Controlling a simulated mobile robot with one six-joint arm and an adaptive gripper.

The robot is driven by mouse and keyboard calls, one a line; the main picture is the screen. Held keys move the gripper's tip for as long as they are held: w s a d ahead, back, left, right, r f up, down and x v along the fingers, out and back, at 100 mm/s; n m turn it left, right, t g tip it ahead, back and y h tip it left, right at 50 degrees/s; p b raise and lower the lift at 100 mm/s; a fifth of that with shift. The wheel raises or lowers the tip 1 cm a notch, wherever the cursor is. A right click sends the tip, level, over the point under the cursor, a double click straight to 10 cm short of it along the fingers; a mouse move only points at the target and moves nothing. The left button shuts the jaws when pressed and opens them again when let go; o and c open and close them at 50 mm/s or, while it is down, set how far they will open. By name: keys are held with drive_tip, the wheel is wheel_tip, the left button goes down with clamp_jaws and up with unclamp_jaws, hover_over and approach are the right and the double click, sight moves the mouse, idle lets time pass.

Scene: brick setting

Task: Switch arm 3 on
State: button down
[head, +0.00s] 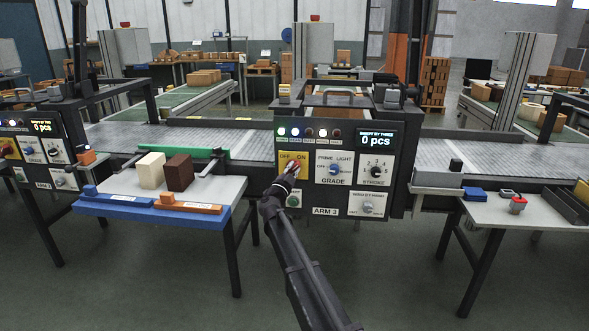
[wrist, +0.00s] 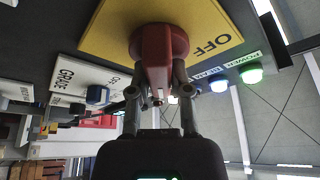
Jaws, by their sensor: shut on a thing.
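The arm 3 panel (head: 333,186) stands in the middle of the head view, with an "ARM 3" label below. Its red rotary switch (head: 294,162) sits on a yellow plate marked OFF and ON. My gripper (head: 286,180) reaches it from below. In the wrist view my gripper (wrist: 162,88) has a finger on each side of the red handle (wrist: 154,60) and is shut on it. The word OFF shows to the right of the knob there; ON is not readable. Which mark the handle points to I cannot tell. The panel display (head: 375,140) reads 0 pcs.
A green lamp (wrist: 250,75) and a blue lamp (wrist: 219,84) are lit beside the plate. The grade knob (head: 335,169), stroke knob (head: 377,172) and a green button (head: 293,200) are close by. A table with blocks (head: 228,190) stands left, another table (head: 535,212) right.

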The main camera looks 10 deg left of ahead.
idle(0.4)
drive_tip(key=c, duration=0.6)
unclamp_jaws()
drive_tip(key=shift+o, duration=0.2)
drive_tip(key=shift+s, duration=0.15)
